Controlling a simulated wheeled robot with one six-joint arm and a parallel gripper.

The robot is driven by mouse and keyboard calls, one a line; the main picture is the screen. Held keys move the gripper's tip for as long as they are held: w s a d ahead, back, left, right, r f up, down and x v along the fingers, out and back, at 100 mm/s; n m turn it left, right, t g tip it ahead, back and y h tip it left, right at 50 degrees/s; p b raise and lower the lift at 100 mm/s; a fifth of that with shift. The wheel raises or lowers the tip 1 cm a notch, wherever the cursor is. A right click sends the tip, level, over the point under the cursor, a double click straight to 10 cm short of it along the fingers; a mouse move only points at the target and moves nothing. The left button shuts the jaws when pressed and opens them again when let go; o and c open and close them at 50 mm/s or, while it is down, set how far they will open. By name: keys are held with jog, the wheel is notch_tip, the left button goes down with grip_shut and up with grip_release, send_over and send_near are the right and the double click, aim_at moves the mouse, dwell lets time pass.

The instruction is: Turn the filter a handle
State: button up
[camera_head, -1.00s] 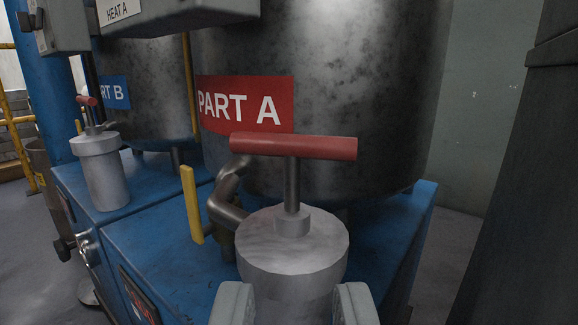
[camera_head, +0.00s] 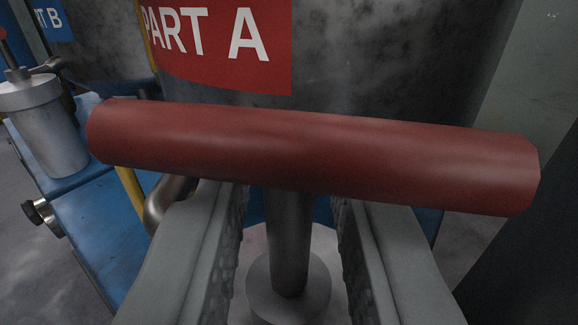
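The filter A handle (camera_head: 310,152) is a red horizontal bar on a dark upright stem (camera_head: 288,240), forming a T. It spans most of the view, its right end slightly lower. The stem rises from a collar on the pale round filter top (camera_head: 255,245), mostly hidden below. My gripper (camera_head: 290,195) is open, with one grey ridged finger on each side of the stem. Gaps show between both fingers and the stem. The finger ends pass behind or under the red bar, so their tips are hidden.
The dark tank with the red "PART A" label (camera_head: 225,40) stands close behind the handle. A second filter (camera_head: 45,125) with its own red handle stands at left on the blue base (camera_head: 90,230). A yellow lever (camera_head: 130,190) and bent pipe (camera_head: 168,205) are just left of my gripper.

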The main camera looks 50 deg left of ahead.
grip_shut()
jog(key=shift+m+t+h, duration=0.3)
jog(key=shift+t, duration=0.1)
jog(key=shift+a+m+t+h, duration=0.1)
jog(key=shift+m+t+h, duration=0.7)
jog(key=shift+t+h, duration=0.1)
jog(key=m+t+h, duration=0.2)
jog(key=h, duration=0.1)
jog(key=m+t+h, duration=0.1)
jog(key=m+h, duration=0.1)
jog(key=h, duration=0.1)
jog(key=shift+m+t, duration=0.4)
jog(key=shift+m+t+h, duration=0.15)
jog(key=shift+m+h, duration=1.25)
jog(key=shift+h, duration=0.9)
jog(key=shift+m+t+h, duration=0.15)
jog(key=shift+m+h, duration=1.25)
jog(key=shift+h, duration=0.9)
jog(key=shift+m+h, duration=0.3)
jog(key=shift+h, duration=0.1)
